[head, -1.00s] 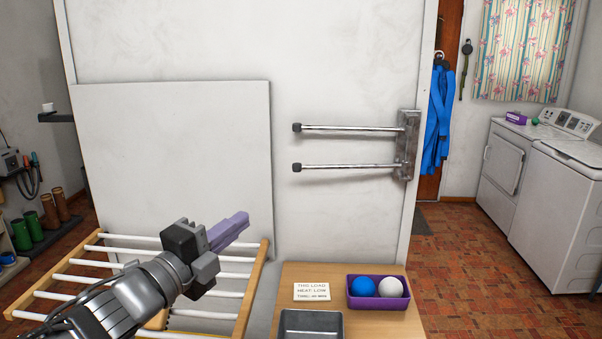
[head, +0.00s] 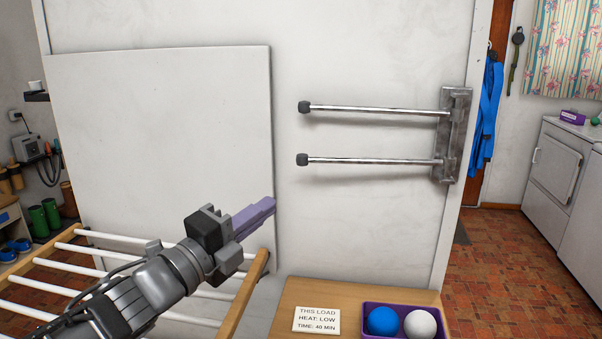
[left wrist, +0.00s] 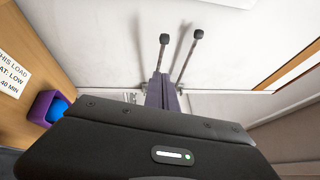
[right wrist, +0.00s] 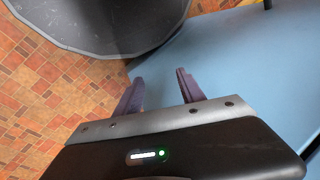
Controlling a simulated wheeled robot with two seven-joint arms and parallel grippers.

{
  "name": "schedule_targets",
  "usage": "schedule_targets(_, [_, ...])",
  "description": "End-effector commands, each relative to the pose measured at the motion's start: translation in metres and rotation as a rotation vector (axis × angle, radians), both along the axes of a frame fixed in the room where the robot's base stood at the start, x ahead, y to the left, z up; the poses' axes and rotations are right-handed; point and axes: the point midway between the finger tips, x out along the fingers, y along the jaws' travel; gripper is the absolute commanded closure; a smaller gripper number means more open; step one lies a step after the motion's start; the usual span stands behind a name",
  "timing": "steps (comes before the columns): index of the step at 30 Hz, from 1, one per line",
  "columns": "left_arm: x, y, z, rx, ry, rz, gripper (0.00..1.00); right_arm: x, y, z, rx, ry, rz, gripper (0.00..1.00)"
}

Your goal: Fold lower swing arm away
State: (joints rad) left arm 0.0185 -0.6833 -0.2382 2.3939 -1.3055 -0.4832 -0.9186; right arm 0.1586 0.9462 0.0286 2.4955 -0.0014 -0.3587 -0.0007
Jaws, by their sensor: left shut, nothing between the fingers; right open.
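The lower swing arm (head: 370,161) is a chrome rod with a black end cap, running left from a metal wall bracket (head: 452,135). The upper swing arm (head: 378,109) runs above it, roughly parallel. Both lie near the white wall panel. My left gripper (head: 262,210) is shut and empty, below and left of the lower arm's cap, apart from it. In the left wrist view both rods show beyond the purple fingers (left wrist: 160,92), their capped ends toward the top. My right gripper (right wrist: 160,88) is open and empty, seen only in the right wrist view, away from the swing arms.
A wooden rack with white bars (head: 250,292) stands under my left arm. A wooden top (head: 290,318) holds a card (head: 317,320) and a purple tray (head: 371,304) with a blue and a white ball. A dark round rim (right wrist: 110,52) is near my right gripper.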

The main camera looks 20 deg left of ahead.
Motion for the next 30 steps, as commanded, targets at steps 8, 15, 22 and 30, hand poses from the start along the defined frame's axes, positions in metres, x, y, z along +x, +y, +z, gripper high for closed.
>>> schedule_targets(8, [0.001, 0.000, 0.000, -0.001, 0.000, 0.000, 1.00, 0.000, 0.000, 0.000, 0.000, 0.000, 0.000, 0.54])
schedule_targets(15, [0.020, -0.005, 0.002, -0.001, 0.004, -0.002, 1.00, 0.000, 0.000, -0.002, 0.000, 0.000, 0.000, 0.54])
schedule_targets(22, [0.060, -0.014, 0.008, 0.000, 0.004, -0.002, 1.00, 0.000, 0.000, -0.001, 0.000, 0.000, 0.000, 0.54])
schedule_targets(30, [0.109, -0.015, 0.019, -0.001, 0.003, 0.001, 1.00, 0.000, 0.000, 0.010, 0.000, 0.000, 0.000, 0.54])
